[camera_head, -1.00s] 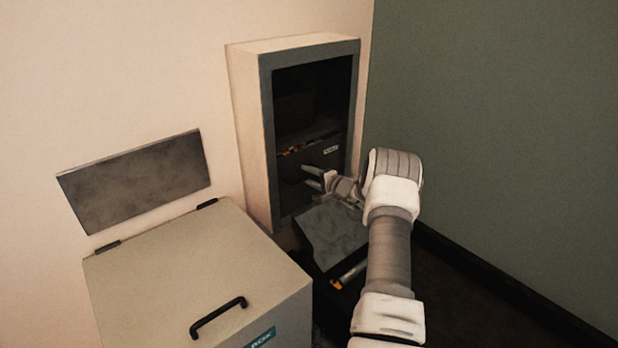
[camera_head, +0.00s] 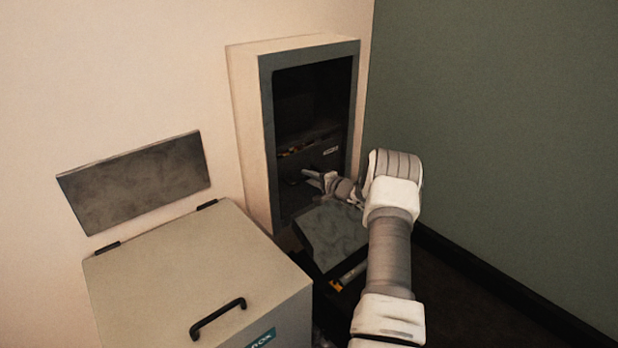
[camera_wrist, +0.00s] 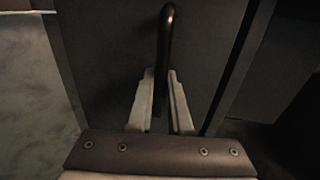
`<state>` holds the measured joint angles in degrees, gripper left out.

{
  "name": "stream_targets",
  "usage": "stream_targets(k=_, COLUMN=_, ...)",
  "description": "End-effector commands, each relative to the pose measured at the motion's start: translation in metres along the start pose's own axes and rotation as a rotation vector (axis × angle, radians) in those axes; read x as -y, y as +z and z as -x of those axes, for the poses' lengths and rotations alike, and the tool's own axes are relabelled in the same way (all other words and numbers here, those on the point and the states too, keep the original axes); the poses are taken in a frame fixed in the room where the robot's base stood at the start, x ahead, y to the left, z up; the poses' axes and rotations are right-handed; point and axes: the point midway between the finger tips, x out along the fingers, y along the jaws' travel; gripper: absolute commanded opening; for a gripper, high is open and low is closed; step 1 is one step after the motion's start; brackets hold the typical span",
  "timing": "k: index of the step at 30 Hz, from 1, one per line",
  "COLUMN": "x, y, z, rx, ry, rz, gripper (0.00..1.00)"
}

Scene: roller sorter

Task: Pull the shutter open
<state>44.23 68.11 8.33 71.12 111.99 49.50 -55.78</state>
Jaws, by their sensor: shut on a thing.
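The shutter (camera_head: 325,159) is a dark panel with a small pale label, in the lower part of the grey-framed wall cabinet; it also fills much of the wrist view (camera_wrist: 100,50). Its handle (camera_wrist: 167,50) is a dark curved bar that runs down between my fingers. My gripper (camera_wrist: 160,98) is shut on the handle; in the head view it reaches in from the right (camera_head: 313,179). The cabinet (camera_head: 265,135) is dark inside above the shutter.
A grey box (camera_head: 190,270) with a lid and a black handle (camera_head: 218,318) stands at the front left. A grey slab (camera_head: 330,235) lies below the cabinet opening. A green wall (camera_head: 490,130) bounds the right side.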

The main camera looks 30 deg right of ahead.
Motion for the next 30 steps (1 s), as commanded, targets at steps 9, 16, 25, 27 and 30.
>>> stream_targets(k=9, x=0.0, y=0.0, z=0.0, rx=0.0, ry=0.0, rz=0.0, gripper=0.0)
stream_targets(k=16, x=0.0, y=0.0, z=0.0, rx=0.0, ry=0.0, rz=0.0, gripper=0.0)
stream_targets(k=25, x=0.0, y=0.0, z=0.0, rx=0.0, ry=0.0, rz=0.0, gripper=0.0)
stream_targets(k=27, x=0.003, y=0.0, z=0.001, rx=0.0, ry=0.0, rz=0.001, gripper=0.0)
stream_targets(k=30, x=0.012, y=-0.001, z=0.003, rx=-0.001, ry=-0.003, rz=0.002, gripper=0.0)
